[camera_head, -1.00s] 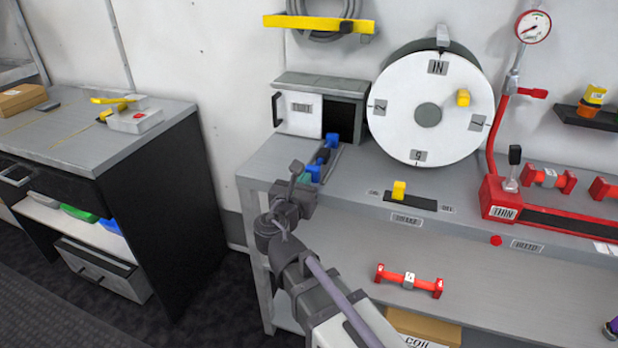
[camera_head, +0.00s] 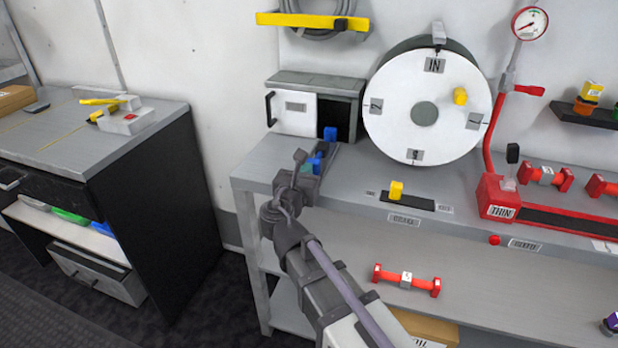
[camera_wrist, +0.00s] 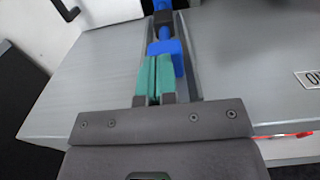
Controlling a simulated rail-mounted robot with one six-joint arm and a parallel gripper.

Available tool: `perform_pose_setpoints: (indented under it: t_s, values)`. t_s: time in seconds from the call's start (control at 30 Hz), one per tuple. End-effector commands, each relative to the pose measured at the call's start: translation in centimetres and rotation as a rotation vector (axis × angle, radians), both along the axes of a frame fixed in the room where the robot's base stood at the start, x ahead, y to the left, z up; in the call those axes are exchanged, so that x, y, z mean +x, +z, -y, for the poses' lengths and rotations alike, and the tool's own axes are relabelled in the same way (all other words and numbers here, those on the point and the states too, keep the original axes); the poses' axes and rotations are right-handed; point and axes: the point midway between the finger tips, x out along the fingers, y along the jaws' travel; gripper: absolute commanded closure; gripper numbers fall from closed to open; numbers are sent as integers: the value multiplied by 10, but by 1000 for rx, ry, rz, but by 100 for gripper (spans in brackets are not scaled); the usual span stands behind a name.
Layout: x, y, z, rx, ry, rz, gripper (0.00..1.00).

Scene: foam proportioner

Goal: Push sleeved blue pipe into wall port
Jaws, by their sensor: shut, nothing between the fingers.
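The blue pipe (camera_head: 316,161) lies in a channel on the bench top, its far blue end close to the dark wall port (camera_head: 347,112). In the wrist view the blue pipe (camera_wrist: 167,46) has a dark sleeve (camera_wrist: 165,18) around its middle and a wider blue block at its near end. My gripper (camera_head: 308,169) is shut and empty, low behind the near end. Its teal fingertips (camera_wrist: 157,62) appear against or just beside that block; exact contact is unclear. The far end's position inside the port is hidden.
A white panel with a black handle (camera_head: 298,114) stands left of the port opening. A large white dial wheel (camera_head: 426,112) is close on the right. A yellow knob on a slider (camera_head: 396,190) sits at the bench front. Bare bench top lies left of the channel.

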Motion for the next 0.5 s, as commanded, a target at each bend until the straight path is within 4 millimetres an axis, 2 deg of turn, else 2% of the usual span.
perform_pose_setpoints:
  t_s: [0.17,0.27,0.37,0.5]
  values:
    - [-4,0,0,0,0,0,100]
    - [-18,0,-1,0,-3,0,100]
    - [-42,0,-2,0,-10,0,100]
    - [-82,0,-14,0,-8,0,100]
